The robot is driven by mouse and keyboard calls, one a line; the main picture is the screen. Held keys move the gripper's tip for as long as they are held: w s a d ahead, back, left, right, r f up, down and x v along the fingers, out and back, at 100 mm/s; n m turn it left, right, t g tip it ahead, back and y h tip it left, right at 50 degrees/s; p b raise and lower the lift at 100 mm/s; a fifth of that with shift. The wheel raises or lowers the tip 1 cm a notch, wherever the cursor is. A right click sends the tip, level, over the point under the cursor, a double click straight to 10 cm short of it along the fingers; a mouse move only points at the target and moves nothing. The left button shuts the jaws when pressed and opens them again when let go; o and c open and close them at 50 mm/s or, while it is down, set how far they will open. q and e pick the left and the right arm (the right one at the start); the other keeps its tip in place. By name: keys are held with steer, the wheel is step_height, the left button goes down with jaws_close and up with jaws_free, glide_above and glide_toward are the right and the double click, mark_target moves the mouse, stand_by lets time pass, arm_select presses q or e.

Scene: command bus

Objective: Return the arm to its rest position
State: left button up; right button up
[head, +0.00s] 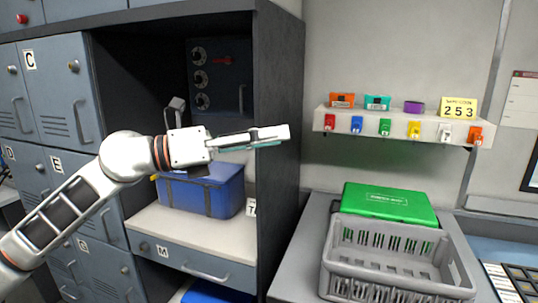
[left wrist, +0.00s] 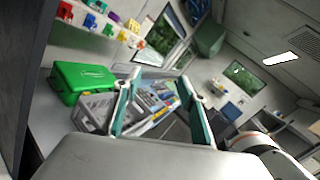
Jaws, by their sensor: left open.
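My left arm (head: 72,208) comes in from the left in the head view and stretches to the right. My left gripper (head: 270,136) is in the air in front of the dark cabinet's right side wall, pointing right. In the left wrist view its two fingers (left wrist: 158,112) stand apart with nothing between them, so it is open and empty. My right gripper is not in the head view.
Behind the gripper, a blue box (head: 203,192) sits on a cabinet shelf (head: 190,232). To the right are a grey crate (head: 398,284), a green case (head: 388,203) and a wall shelf (head: 395,127) with small colored items. Lockers (head: 58,85) line the left.

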arm_select(q)
steer(key=a+f+n+t+y, duration=0.3)
steer(key=a+f+n+t, duration=0.15)
steer(key=f+n, duration=0.7)
steer(key=a+f+n+t+y, duration=0.45)
steer(key=f+n, duration=0.55)
steer(key=f, duration=0.3)
steer(key=a+f+n+t+y, duration=0.3)
steer(key=f+n+t, duration=0.2)
steer(key=f+n, duration=0.65)
steer(key=s+a+f+n+g+y, duration=0.2)
steer(key=s+a+f+n+g, duration=0.1)
steer(key=s+f, duration=0.8)
steer(key=s+a+f+n+g+y, duration=0.3)
steer(key=s+f, duration=0.7)
steer(key=f, duration=0.7)
steer(key=a+n+g, duration=0.1)
steer(key=a+n, duration=0.1)
steer(key=n, duration=0.1)
steer(key=shift+s+f, duration=0.2)
steer(key=shift+s, duration=0.2)
